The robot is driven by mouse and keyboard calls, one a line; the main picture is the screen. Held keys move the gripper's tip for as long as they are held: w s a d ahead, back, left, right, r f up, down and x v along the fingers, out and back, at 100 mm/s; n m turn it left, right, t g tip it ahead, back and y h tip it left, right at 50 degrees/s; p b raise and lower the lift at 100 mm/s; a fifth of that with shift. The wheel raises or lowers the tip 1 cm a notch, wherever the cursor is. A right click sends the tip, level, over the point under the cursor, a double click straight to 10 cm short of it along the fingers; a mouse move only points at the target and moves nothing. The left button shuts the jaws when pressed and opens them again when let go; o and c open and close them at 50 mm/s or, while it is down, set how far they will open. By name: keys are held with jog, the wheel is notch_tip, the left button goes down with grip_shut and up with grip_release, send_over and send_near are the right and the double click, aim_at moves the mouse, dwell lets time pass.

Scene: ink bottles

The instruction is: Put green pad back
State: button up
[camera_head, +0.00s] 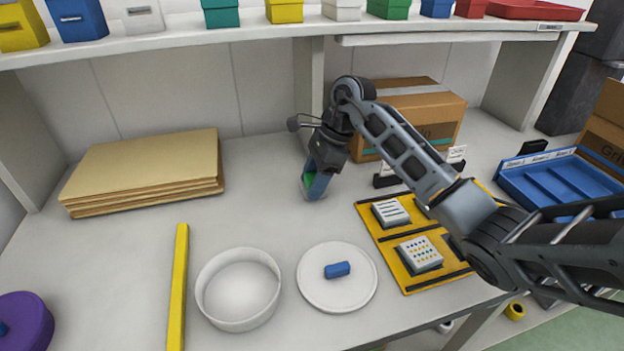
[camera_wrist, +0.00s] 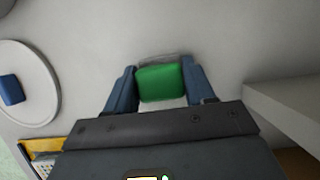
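The green pad (camera_wrist: 160,84) is between the two blue fingers of my gripper (camera_wrist: 160,80) in the wrist view, with its sides against them. In the head view my gripper (camera_head: 317,182) points down over the middle of the table, and a little of the green pad (camera_head: 308,179) shows beside a finger. A pale, see-through edge shows just beyond the pad; I cannot tell what it belongs to. Whether the pad touches the table is unclear.
A white round lid (camera_head: 337,297) with a blue pad (camera_head: 337,270) on it lies in front, beside a white bowl (camera_head: 238,290). A yellow mat (camera_head: 372,221) with stamps lies right. A cardboard box (camera_head: 440,115) stands behind, boards (camera_head: 145,170) lie left, and a shelf (camera_head: 230,32) hangs above.

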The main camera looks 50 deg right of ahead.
jog(key=o, duration=0.4)
jog(key=shift+r, duration=0.1)
jog(key=shift+r+p, duration=0.2)
jog(key=shift+p, duration=0.1)
jog(key=p+v, duration=0.4)
jog(key=v, duration=0.7)
jog(key=shift+r, duration=0.4)
